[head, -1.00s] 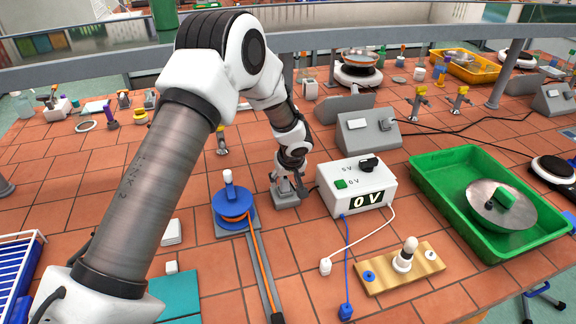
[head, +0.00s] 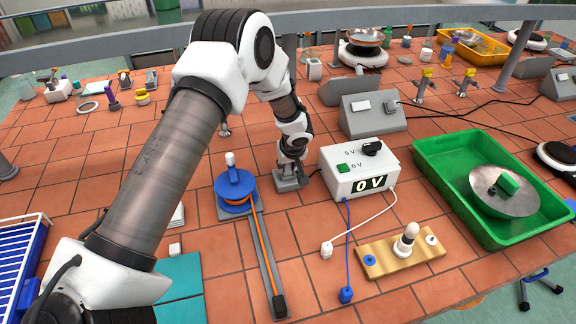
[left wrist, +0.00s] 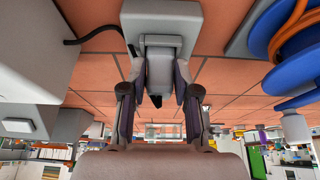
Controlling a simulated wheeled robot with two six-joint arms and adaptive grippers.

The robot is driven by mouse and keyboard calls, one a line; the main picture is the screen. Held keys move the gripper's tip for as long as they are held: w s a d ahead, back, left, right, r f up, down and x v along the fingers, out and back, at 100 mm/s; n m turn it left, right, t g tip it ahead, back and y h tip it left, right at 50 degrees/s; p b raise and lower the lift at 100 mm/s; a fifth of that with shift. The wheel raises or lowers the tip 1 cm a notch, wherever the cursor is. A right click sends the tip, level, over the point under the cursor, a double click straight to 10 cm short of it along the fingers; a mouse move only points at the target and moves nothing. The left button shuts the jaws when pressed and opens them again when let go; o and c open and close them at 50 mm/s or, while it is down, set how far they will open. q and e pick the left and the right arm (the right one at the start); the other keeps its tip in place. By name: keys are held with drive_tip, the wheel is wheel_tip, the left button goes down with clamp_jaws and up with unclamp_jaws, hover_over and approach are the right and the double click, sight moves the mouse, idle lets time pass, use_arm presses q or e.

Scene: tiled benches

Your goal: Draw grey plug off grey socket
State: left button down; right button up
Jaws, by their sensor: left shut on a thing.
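The grey socket (head: 287,184) stands on the tiled bench, left of the white power supply. In the left wrist view the grey socket (left wrist: 162,22) is at the top, with a dark cable at its left. My left gripper (head: 291,168) points down at it, its fingers just above it. The wrist view shows the grey plug (left wrist: 160,74) between the two fingers of my left gripper (left wrist: 160,92), shut on it. The plug looks to be at the socket's face; I cannot tell how far in it sits. My right gripper is not in view.
A blue reel (head: 236,192) with an orange cord stands close left of the socket. The white power supply (head: 358,170) reading 0 V stands close right. A wooden lamp board (head: 400,252) and a green tray (head: 440,180) lie farther right.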

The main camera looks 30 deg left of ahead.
use_arm(q)
drive_tip(key=shift+w+a+r+p, duration=0.1)
drive_tip(key=shift+r+p, duration=0.2)
drive_tip(key=shift+r, duration=0.75)
drive_tip(key=shift+r+p, duration=1)
drive_tip(key=shift+r, duration=1.5)
